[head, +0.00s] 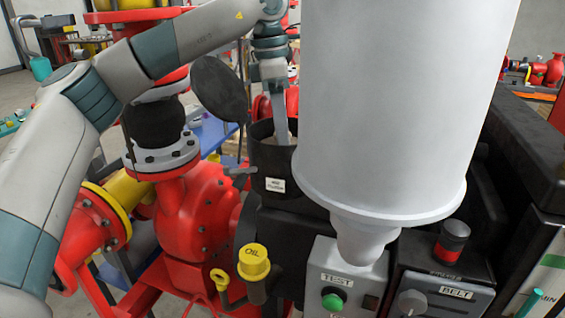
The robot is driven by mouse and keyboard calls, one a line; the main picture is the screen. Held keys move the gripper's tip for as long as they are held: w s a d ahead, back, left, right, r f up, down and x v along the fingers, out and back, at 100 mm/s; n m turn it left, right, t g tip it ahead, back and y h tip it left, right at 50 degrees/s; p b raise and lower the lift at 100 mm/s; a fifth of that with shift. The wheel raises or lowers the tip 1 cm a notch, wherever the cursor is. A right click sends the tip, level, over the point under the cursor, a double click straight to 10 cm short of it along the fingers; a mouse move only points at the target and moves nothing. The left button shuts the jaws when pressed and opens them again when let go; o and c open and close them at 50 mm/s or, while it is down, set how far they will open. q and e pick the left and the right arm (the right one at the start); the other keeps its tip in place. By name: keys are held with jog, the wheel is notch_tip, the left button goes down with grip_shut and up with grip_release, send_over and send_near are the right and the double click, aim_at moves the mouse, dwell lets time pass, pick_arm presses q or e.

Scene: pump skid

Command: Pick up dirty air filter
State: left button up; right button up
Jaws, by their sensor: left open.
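The black cylindrical housing (262,203) stands right of the red pump, with a small white label on its front. Its top is open, and a dark round disc (218,88), likely its lid, stands raised to the left. My left gripper (280,130) points down into the housing's mouth from above. It is open, with its fingertips partly hidden at the rim. The dirty air filter is not clearly visible; the inside of the housing is mostly hidden by the rim, the fingers and a large pale cylinder. My right gripper is not in view.
The large pale cylinder (385,110) fills the upper middle and right, close to the camera. The red pump (195,215) is left.

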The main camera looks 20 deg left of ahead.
pick_arm(q)
grip_shut()
jog(key=shift+r, duration=0.2)
notch_tip(320, 180, up, 8)
jog(key=shift+f+b, duration=0.15)
jog(key=shift+b, duration=0.8)
notch_tip(320, 180, up, 10)
jog(key=p, duration=0.1)
